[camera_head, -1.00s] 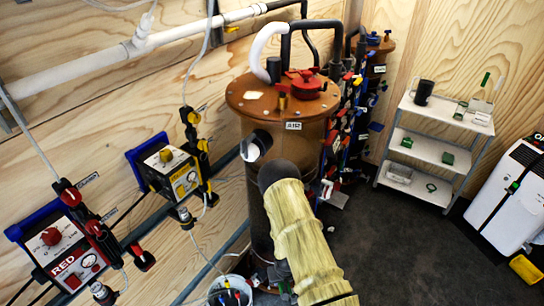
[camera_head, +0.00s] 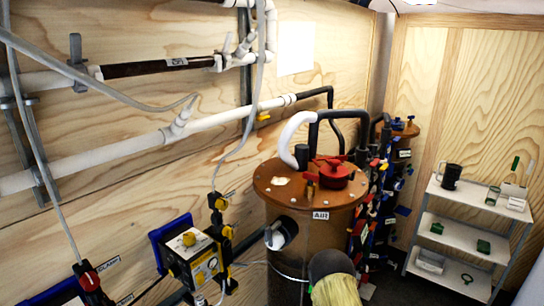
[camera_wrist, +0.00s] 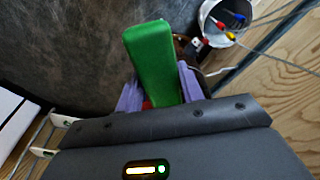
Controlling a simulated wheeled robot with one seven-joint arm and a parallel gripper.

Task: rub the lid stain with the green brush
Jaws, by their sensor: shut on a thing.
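The round orange-brown lid (camera_head: 262,188) tops the tank (camera_head: 290,232) in the head view. A small pale patch (camera_head: 280,181), which looks like the stain, lies on the lid's left part. In the wrist view my gripper (camera_wrist: 160,98) is shut on a green block-like piece (camera_wrist: 150,58), which I take for the green brush. Its bristles cannot be made out. The purple finger pads stand on both sides of it.
A red valve cap (camera_head: 335,178) and a white-and-black hose (camera_head: 290,135) rise from the lid. Colourful valves (camera_head: 365,215) crowd the tank's right side. A white shelf (camera_head: 470,205) stands at right. The wrist view shows a white bucket (camera_wrist: 213,22).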

